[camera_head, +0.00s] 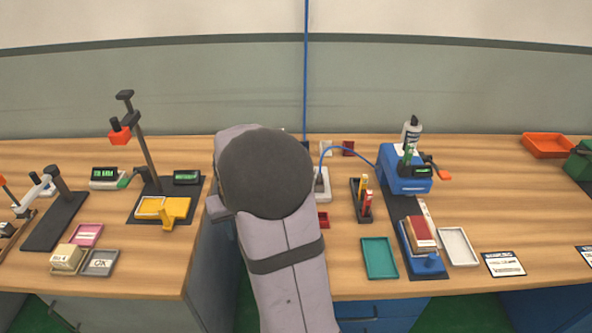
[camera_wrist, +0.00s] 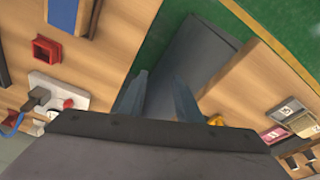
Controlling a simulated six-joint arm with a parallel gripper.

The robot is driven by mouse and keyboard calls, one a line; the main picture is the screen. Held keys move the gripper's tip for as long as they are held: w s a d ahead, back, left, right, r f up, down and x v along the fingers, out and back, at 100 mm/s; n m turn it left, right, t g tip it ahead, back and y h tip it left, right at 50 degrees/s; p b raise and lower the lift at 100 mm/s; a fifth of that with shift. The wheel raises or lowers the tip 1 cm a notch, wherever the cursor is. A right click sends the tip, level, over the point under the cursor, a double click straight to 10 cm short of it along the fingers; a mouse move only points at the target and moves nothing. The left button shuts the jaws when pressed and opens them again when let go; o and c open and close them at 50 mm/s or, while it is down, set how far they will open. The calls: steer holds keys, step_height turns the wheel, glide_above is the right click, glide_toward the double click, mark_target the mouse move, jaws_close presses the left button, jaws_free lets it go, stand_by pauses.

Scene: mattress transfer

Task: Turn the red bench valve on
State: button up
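I cannot clearly make out a red bench valve. A small red knob-like part (camera_wrist: 68,103) sits on a white base (camera_wrist: 44,92) with a grey piece beside it in the wrist view. Whether it is the valve I cannot tell. The white base shows partly in the head view (camera_head: 323,186), just right of my arm, which hides some of it. My gripper (camera_wrist: 158,92) is open and empty, its two fingers apart over the gap between the benches, away from the white base. In the head view my arm hides the gripper.
A small red square holder (camera_wrist: 46,50) is near the white base. A blue machine (camera_head: 405,178) with an orange-red handle (camera_head: 442,174) stands to the right. A green tray (camera_head: 379,258) lies in front. A yellow fixture (camera_head: 175,211) and a press stand (camera_head: 145,150) are at left.

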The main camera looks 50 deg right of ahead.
steer(key=w+d+r+m+t+h+p, duration=0.1)
steer(key=d+r+m+p, duration=0.1)
steer(key=d, duration=1)
steer(key=w+d+r+m+h+p, duration=0.1)
steer(key=w+d+r+m+p, duration=0.15)
steer(key=d, duration=0.95)
steer(key=shift+s+p+x, duration=0.25)
steer(key=shift+p+x, duration=0.45)
steer(key=shift+x, duration=1.25)
steer(key=shift+s+p+x, duration=0.2)
steer(key=shift+p+x, duration=0.45)
steer(key=shift+x, duration=1.3)
steer(key=shift+a+f, duration=0.2)
steer(key=shift+f, duration=0.05)
jaws_close()
